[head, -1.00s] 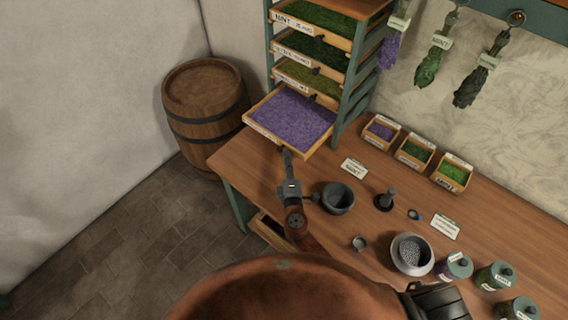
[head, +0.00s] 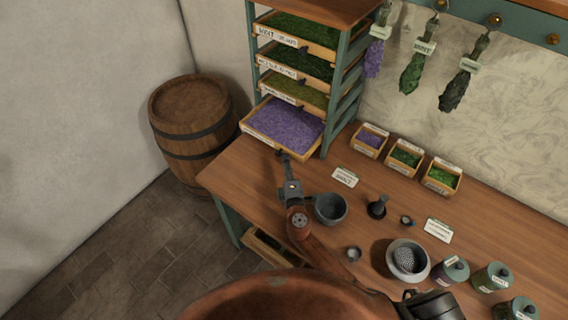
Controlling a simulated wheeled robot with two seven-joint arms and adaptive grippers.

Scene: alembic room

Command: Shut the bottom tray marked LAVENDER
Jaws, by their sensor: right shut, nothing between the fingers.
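The bottom tray (head: 287,127), filled with purple lavender, sticks partly out of the teal and wood rack (head: 334,107). Its front board with a label faces the lower left. My right gripper (head: 281,155) is shut and empty, with its tips at the right part of the tray's front edge. Whether the tips touch the board I cannot tell. My left gripper is not in view.
Trays of green herbs sit above in the rack. A grey bowl (head: 330,208) stands close beside my right wrist. A mortar (head: 407,260), small boxes (head: 404,157) and jars stand to the right. A barrel (head: 190,125) stands left of the table (head: 232,172).

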